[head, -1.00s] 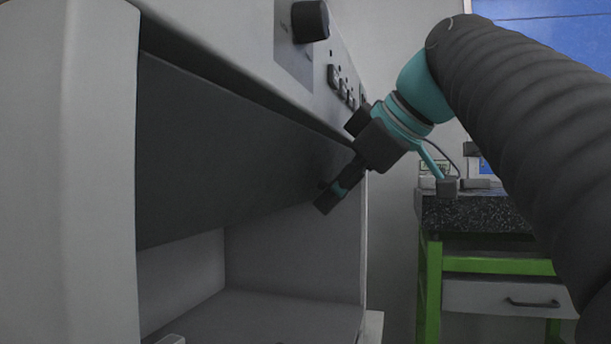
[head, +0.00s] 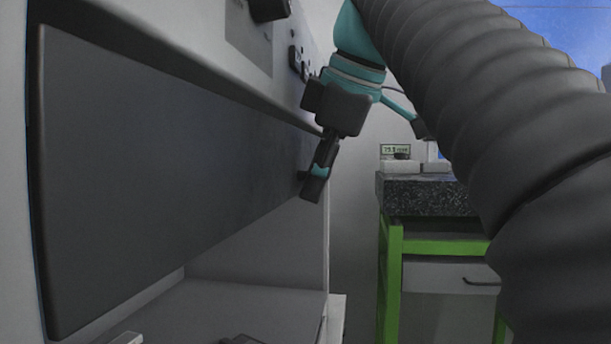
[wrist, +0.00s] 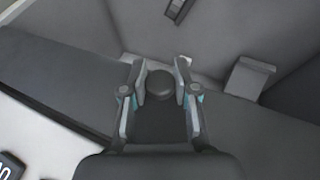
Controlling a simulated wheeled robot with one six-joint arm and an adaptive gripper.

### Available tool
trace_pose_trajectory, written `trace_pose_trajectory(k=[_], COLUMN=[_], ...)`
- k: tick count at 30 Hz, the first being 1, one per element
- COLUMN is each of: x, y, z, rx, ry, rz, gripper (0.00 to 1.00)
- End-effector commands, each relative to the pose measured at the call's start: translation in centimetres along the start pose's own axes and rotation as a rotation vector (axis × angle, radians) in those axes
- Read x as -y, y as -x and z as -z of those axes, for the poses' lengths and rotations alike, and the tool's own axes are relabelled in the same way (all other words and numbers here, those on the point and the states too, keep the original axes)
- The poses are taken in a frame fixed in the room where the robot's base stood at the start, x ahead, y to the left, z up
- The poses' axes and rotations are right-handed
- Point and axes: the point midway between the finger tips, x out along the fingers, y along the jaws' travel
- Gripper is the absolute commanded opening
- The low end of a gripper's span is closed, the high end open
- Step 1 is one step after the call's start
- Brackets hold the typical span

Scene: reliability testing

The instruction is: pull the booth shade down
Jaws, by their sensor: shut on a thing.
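The booth shade (head: 150,160) is a dark grey panel hanging across the upper part of the booth opening in the head view. Its lower edge slants up toward the far right, and the booth interior shows below it. In the wrist view the shade (wrist: 255,140) runs as a dark band across the picture. A round dark knob (wrist: 160,84) sits between my two fingers there. My gripper (head: 314,187) is at the far end of the shade in the head view, pointing down, and is shut on the knob. In the wrist view my gripper (wrist: 158,90) has a finger on each side of it.
The booth's light grey housing (head: 160,45) is above the shade, with a black dial (head: 268,9) on its front. The booth floor (head: 240,308) is below. A bench with a green frame (head: 391,270) and speckled top (head: 425,196) stands at right.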

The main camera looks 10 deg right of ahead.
Motion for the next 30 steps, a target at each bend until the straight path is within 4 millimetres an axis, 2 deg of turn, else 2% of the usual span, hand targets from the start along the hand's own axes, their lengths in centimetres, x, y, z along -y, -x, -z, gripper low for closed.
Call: trace_pose_trajectory(k=[5,6,9,20,26,30], x=[-0.1,-0.1,-0.1,0.0,0.0,1.4], y=[0.1,0.1,0.1,0.2,1.4,2.5], z=[0.0,0.0,0.0,0.0,0.0,-1.3], rx=[-0.002,-0.002,-0.002,-0.001,-0.002,-0.001], ry=[0.000,0.000,-0.001,-0.001,0.000,-0.003], rz=[-0.005,-0.005,-0.005,-0.002,-0.005,-0.007], gripper=[0.00,0.32,0.54,0.54,0.54,0.54])
